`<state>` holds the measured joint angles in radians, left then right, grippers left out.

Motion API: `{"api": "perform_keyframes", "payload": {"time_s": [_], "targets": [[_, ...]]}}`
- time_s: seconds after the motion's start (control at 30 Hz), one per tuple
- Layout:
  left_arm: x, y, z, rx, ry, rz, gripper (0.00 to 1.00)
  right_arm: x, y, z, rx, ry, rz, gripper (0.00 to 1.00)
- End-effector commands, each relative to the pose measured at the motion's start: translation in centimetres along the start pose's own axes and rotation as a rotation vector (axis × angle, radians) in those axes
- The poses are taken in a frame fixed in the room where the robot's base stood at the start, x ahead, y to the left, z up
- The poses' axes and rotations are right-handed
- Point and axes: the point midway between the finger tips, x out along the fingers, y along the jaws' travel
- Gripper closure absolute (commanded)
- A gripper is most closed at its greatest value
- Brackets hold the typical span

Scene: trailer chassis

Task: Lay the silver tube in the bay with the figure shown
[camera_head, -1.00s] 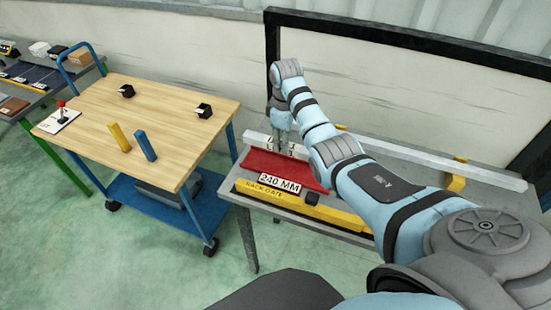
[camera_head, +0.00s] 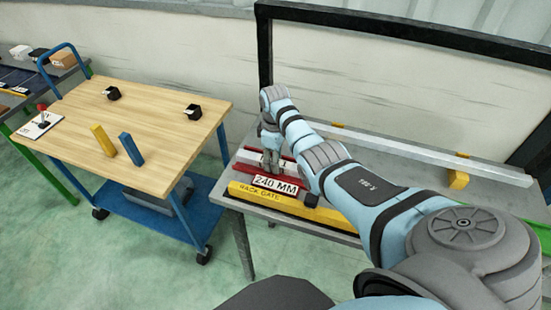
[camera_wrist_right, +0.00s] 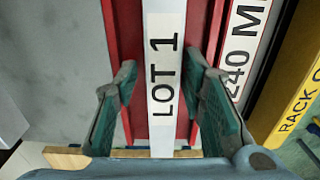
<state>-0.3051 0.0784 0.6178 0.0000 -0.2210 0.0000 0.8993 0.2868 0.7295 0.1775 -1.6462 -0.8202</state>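The silver tube (camera_wrist_right: 162,132) carries a white "LOT 1" label. It runs lengthwise along a red bay (camera_wrist_right: 124,30), with red showing on both sides. The bay (camera_head: 296,168) also shows in the head view, behind a "240 MM" plate (camera_head: 275,184). My right gripper (camera_head: 268,158) is above the tube, pointing down. In the wrist view its fingers (camera_wrist_right: 164,68) stand apart, one on each side of the tube, with narrow gaps near the tips. The arm hides part of the bay and tube in the head view. My left gripper is not in view.
A yellow "RACK GATE" bar (camera_head: 250,195) fronts the bay, with a small black block (camera_head: 311,200) at its right. A long pale rail (camera_head: 400,150) runs behind. A wooden-topped cart (camera_head: 165,120) holding small blocks stands left, across a floor gap.

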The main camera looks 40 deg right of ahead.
Motion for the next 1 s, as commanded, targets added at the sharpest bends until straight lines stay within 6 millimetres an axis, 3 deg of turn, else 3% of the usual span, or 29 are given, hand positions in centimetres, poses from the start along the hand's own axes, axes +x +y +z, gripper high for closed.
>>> {"api": "perform_keyframes", "payload": {"time_s": [0.37, 0.47, 0.8, 1.0], "targets": [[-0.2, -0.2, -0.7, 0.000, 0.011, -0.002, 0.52, -0.5, 0.0, -0.1, -0.001, 0.001, 0.001, 0.55], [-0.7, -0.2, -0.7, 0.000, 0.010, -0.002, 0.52, -1.9, 0.1, -0.1, 0.000, 0.003, 0.003, 0.55], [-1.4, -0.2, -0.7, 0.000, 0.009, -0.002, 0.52, -10.7, 0.1, -0.1, 0.000, 0.003, 0.003, 0.55], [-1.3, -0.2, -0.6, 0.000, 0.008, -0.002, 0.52, -12.6, 0.0, 0.0, 0.001, 0.000, 0.000, 0.55]]}}
